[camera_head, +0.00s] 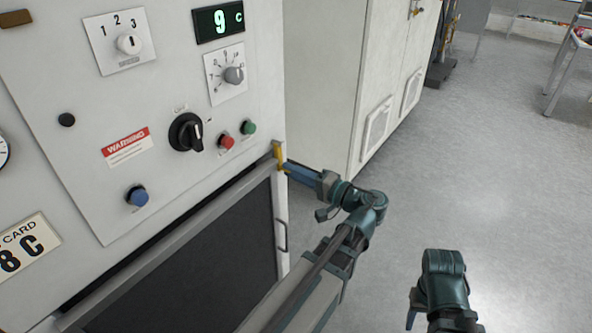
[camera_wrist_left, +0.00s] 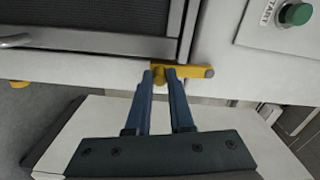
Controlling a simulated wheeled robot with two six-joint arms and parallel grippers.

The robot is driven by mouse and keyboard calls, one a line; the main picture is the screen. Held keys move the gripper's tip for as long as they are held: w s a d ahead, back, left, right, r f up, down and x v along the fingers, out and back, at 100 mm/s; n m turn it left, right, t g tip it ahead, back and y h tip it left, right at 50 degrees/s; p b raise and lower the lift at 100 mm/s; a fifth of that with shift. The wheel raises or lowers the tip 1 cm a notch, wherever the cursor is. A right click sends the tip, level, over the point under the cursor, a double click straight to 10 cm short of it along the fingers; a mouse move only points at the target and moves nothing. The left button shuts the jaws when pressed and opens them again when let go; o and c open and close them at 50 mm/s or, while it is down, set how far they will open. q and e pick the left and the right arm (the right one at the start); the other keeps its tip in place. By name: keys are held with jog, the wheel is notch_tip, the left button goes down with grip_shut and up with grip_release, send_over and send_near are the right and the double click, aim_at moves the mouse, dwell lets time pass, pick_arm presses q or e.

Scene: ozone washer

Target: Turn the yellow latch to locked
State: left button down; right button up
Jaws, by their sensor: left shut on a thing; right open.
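The yellow latch (camera_head: 279,155) is at the upper right corner of the door, on the machine's edge. In the head view it stands close to upright. In the left wrist view the yellow latch (camera_wrist_left: 196,71) lies crosswise, its bar reaching right past the door frame's edge. My left gripper (camera_head: 287,167) is shut on the latch's near end. In the left wrist view, my left gripper's blue fingers (camera_wrist_left: 160,76) stand on either side of that end, partly hiding it. My right gripper (camera_head: 411,308) is at the bottom right, open and away from the machine; its fingers are partly hidden.
The dark-panelled door (camera_head: 195,270) with its handle (camera_head: 282,236) is below the latch. The control panel above has a black knob (camera_head: 187,132), a red button (camera_head: 226,142) and a green button (camera_head: 249,127). A white cabinet (camera_head: 335,75) stands behind. Floor at right is clear.

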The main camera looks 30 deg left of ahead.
pick_arm(q)
jog(key=shift+s+m, duration=0.25)
jog(key=shift+m, duration=0.05)
dwell(0.4)
jog(key=c, duration=0.8)
grip_release()
jog(key=shift+d, duration=0.15)
pick_arm(e)
jog(key=shift+d, duration=0.15)
